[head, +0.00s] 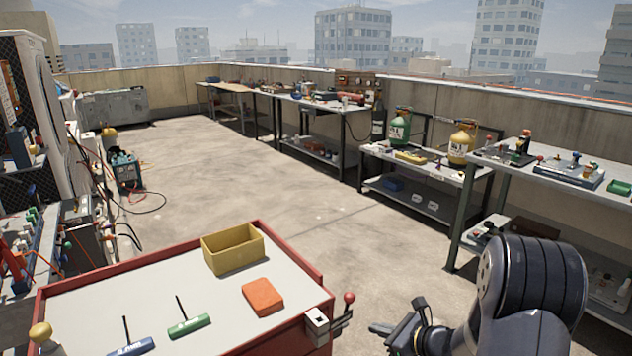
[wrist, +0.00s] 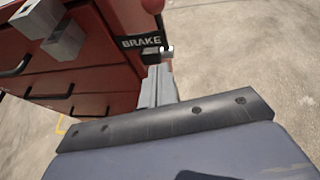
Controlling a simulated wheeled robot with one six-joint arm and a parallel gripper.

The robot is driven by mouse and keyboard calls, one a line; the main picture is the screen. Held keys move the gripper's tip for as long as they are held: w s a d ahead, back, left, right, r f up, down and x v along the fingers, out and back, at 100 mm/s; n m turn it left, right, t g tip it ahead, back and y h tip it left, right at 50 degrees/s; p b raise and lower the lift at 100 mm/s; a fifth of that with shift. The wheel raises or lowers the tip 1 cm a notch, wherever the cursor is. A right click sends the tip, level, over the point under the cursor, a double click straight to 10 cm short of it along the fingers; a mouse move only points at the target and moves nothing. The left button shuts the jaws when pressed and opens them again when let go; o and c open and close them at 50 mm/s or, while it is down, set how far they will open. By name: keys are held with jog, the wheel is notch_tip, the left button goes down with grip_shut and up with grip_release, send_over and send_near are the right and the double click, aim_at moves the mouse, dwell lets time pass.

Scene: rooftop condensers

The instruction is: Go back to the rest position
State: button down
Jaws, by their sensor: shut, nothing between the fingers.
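My gripper (head: 376,328) is low at the bottom right of the head view, right of the red cart. In the wrist view its fingers (wrist: 158,82) are together with nothing between them. A lever with a red knob (head: 349,297) stands at the cart's right corner, close to my gripper. In the wrist view a black label reading BRAKE (wrist: 140,42) is on the cart's side, just beyond the fingertips. I cannot tell whether the fingers touch the cart. The red knob (wrist: 152,5) shows at the top edge there.
The red cart (head: 170,258) carries a yellow bin (head: 233,249), an orange block (head: 263,297), a green T-handle tool (head: 189,326) and a blue one (head: 132,346). Benches (head: 412,172) line the right wall. Equipment and hoses (head: 125,170) stand at left. The middle floor (head: 300,215) is clear.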

notch_tip(320, 180, down, 9)
jog(key=s+d+t+y+b, duration=0.1)
jog(key=t+y+b, duration=0.4)
jog(key=b, duration=1.2)
jog(key=shift+s+d+f+n, duration=0.2)
jog(key=shift+s+d+n, duration=0.15)
jog(key=shift+s, duration=0.3)
jog(key=shift+a, duration=0.15)
